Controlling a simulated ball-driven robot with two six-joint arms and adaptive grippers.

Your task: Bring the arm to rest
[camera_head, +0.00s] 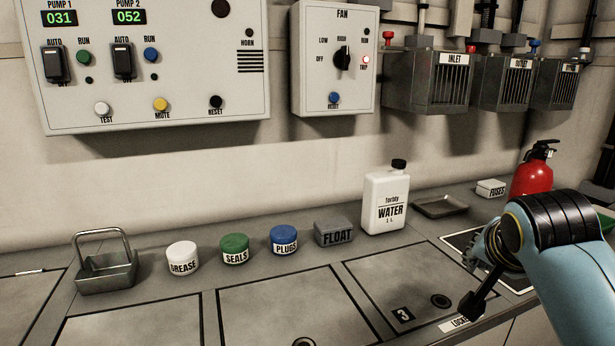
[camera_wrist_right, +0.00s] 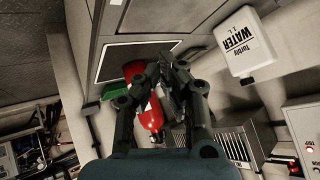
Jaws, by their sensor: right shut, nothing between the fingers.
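My right arm (camera_head: 570,270) comes in from the lower right in the head view. Its gripper (camera_head: 470,306) points down over the right end of the counter, near the marked plate 3. In the right wrist view the same gripper (camera_wrist_right: 172,62) has its dark fingers together with nothing between them. The fingertips partly hide the red fire extinguisher (camera_wrist_right: 152,115) behind them. My left gripper is not in either view.
On the counter stand a metal basket (camera_head: 107,275), tubs marked GREASE (camera_head: 182,256), SEALS (camera_head: 235,247) and PLUGS (camera_head: 285,238), a FLOAT box (camera_head: 335,229), a water bottle (camera_head: 386,195), a shallow tray (camera_head: 440,206) and the extinguisher (camera_head: 533,172). Control panels (camera_head: 160,122) hang behind.

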